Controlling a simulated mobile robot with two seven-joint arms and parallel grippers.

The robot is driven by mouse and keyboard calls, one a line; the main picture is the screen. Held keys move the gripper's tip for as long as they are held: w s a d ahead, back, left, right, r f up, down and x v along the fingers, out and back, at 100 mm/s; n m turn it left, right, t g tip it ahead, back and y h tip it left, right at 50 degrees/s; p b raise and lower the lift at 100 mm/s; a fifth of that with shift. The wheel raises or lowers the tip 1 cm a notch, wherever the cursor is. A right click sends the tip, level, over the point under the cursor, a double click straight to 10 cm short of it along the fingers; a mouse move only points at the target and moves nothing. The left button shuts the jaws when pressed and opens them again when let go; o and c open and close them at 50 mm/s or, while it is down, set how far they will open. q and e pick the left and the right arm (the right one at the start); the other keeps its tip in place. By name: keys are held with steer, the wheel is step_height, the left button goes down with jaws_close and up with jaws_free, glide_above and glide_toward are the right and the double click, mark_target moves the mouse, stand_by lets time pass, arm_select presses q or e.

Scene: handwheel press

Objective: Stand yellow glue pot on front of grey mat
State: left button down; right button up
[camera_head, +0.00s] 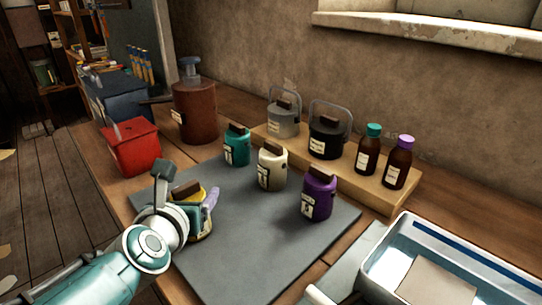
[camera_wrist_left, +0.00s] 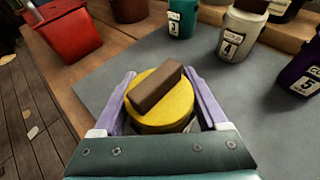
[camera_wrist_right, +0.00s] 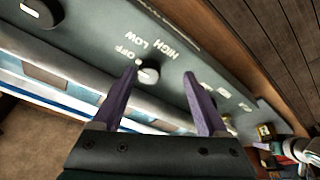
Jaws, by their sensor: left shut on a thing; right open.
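The yellow glue pot (camera_head: 207,225) has a yellow lid with a brown block-shaped handle (camera_wrist_left: 157,88). My left gripper (camera_head: 190,205) is shut on it, with a lilac finger on each side of the lid in the left wrist view (camera_wrist_left: 160,100). The pot is upright over the left front part of the grey mat (camera_head: 245,260); I cannot tell whether its base touches the mat. My arm hides part of it. My right gripper (camera_wrist_right: 160,75) is open and empty in the right wrist view, in front of a dark panel with a knob.
A teal pot (camera_head: 237,148), a cream pot (camera_head: 272,170) and a purple pot (camera_head: 318,198) stand on the mat. A red bin (camera_head: 133,148) and a brown jar (camera_head: 195,110) stand beyond its left edge. A white tray (camera_head: 375,275) is at right. The mat's front is clear.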

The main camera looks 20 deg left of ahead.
arm_select(q)
steer(key=shift+f, duration=0.1)
arm_select(e)
steer(key=shift+f, duration=0.2)
arm_select(q)
jaws_free()
arm_select(e)
steer(key=shift+a+r, duration=0.1)
arm_select(q)
steer(key=shift+r, duration=0.3)
arm_select(e)
steer(key=shift+r, duration=0.3)
arm_select(q)
steer(key=p+v, duration=0.7)
steer(key=v, duration=0.4)
steer(key=s+d+r+m+g+h, duration=0.3)
steer(key=d+m+h, duration=0.5)
steer(key=m, duration=1.5)
steer(key=s+r+m+g+y, duration=0.1)
steer(key=s+r+m+g, duration=0.1)
steer(key=s+m, duration=0.4)
steer(key=s+r+m+g+y, duration=0.1)
steer(key=s+r+m+g, duration=0.2)
steer(key=s+m, duration=0.4)
steer(key=m, duration=0.6)
steer(key=shift+s+r+m+g+y, duration=0.15)
steer(key=shift+r+m+g+y, duration=0.15)
steer(key=shift+g, duration=0.1)
arm_select(e)
step_height(320, 180, up, 7)
